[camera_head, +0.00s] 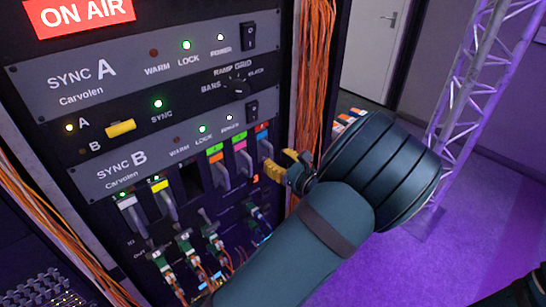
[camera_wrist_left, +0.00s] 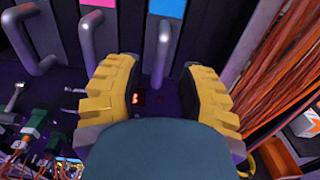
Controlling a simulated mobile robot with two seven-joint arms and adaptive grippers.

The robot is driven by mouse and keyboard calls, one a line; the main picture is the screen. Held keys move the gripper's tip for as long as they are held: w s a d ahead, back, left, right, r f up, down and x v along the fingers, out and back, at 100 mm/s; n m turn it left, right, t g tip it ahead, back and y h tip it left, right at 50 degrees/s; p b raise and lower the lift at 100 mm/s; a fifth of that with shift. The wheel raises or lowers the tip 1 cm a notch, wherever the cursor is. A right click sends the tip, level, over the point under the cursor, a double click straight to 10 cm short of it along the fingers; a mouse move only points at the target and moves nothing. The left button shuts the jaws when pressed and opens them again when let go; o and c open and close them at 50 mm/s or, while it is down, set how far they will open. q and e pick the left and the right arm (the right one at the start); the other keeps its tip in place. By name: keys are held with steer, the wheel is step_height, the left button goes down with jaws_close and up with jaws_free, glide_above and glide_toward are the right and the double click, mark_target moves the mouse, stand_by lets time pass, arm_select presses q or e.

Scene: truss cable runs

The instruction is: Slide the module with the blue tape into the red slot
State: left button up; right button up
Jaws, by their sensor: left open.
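The module with the blue tape (camera_head: 263,138) is at the right end of the rack's lower row, with a grey handle below the tape. A small red label (camera_head: 262,127), apparently marking the red slot, sits directly above the tape. I cannot tell how deep the module sits. The wrist view shows its blue tape (camera_wrist_left: 172,8) at the top and its grey handle (camera_wrist_left: 163,45) running down between my fingers. My left gripper (camera_head: 281,163) is open in front of the module's lower right; its yellow fingers (camera_wrist_left: 158,78) stand apart on either side of the handle's lower end. My right gripper is out of view.
Modules with pink tape (camera_head: 239,144) and orange tape (camera_head: 216,157) stand left of the blue one. A dark empty bay (camera_head: 190,178) lies farther left. Orange cables (camera_head: 313,65) hang at the rack's right edge. Plugged connectors (camera_head: 188,247) are below.

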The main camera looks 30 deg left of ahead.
arm_select(q)
steer(key=v, duration=0.9)
steer(key=shift+s+d, duration=0.2)
steer(key=shift+d, duration=0.05)
steer(key=s+a+f+n+g+h, duration=0.35)
steer(key=s+f+g, duration=0.2)
steer(key=f, duration=0.75)
steer(key=s+d+f+n+g+h, duration=0.45)
steer(key=s+f+h, duration=0.45)
steer(key=s+f, duration=0.3)
steer(key=d+f+n+t+h, duration=0.2)
steer(key=d+n+t+h, duration=0.3)
steer(key=n, duration=1)
steer(key=d+h, duration=0.2)
steer(key=h, duration=0.1)
steer(key=shift+w+d+n, duration=0.2)
steer(key=shift+d+n, duration=0.15)
steer(key=shift+n, duration=0.05)
steer(key=shift+d, duration=0.1)
